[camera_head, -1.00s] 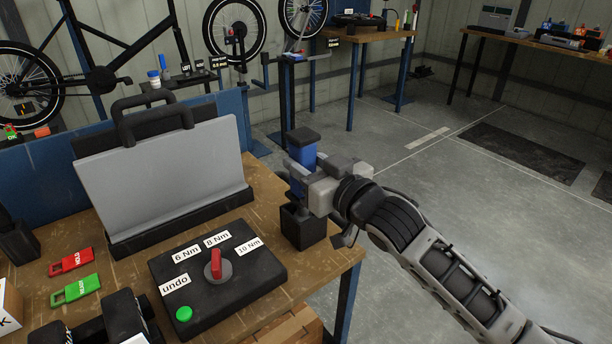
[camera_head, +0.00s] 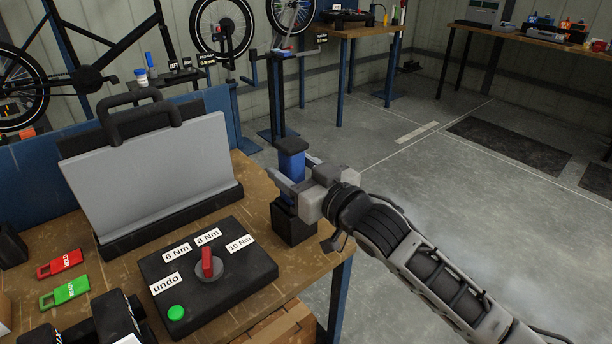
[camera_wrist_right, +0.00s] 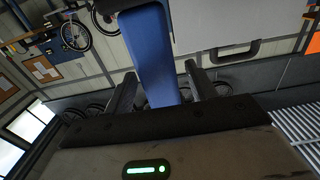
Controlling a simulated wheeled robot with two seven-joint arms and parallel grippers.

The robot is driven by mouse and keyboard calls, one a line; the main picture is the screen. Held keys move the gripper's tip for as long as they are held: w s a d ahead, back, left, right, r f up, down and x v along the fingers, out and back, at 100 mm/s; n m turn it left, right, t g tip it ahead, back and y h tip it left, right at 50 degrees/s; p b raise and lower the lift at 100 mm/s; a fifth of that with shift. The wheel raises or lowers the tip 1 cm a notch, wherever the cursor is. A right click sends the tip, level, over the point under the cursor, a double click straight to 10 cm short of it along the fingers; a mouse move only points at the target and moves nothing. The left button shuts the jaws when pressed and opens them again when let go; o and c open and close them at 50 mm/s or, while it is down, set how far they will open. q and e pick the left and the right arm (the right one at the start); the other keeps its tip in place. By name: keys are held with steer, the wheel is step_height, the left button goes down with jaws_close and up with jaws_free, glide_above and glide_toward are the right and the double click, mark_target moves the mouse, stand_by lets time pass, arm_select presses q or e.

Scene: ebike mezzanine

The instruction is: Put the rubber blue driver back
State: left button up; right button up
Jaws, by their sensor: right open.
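The blue driver (camera_head: 291,163), with a black top, stands upright in a black holder (camera_head: 293,224) at the right corner of the wooden bench. My right gripper (camera_head: 287,178) is open, with its fingers on either side of the driver's blue body. In the right wrist view the blue driver (camera_wrist_right: 153,55) reaches in between the two spread fingers (camera_wrist_right: 160,92), with a gap beside the right one. The driver's lower end is inside the holder and hidden. My left gripper is not seen in the head view.
A black control box (camera_head: 215,270) with a red knob and a green button sits left of the holder. A grey panel (camera_head: 150,180) with a black handle stands behind it. Red (camera_head: 60,264) and green (camera_head: 65,293) tags lie at left. Open floor lies right of the bench.

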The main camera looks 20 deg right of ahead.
steer(key=b+v, duration=0.2)
steer(key=v, duration=1)
steer(key=s+f+g+h, duration=0.1)
steer(key=f, duration=0.4)
steer(key=s+f+m+g, duration=0.1)
steer(key=f, duration=0.4)
steer(key=s+f+g+h, duration=0.1)
steer(key=f, duration=0.4)
steer(key=shift+s+a+f+m+h, duration=0.3)
steer(key=shift+s+a+f, duration=0.05)
steer(key=shift+a+f, duration=0.05)
steer(key=s+a+f+g, duration=0.3)
steer(key=s+f, duration=0.6)
steer(key=f, duration=0.4)
steer(key=shift+a+g+h, duration=0.3)
steer(key=shift+a+g, duration=0.1)
steer(key=shift+a, duration=0.3)
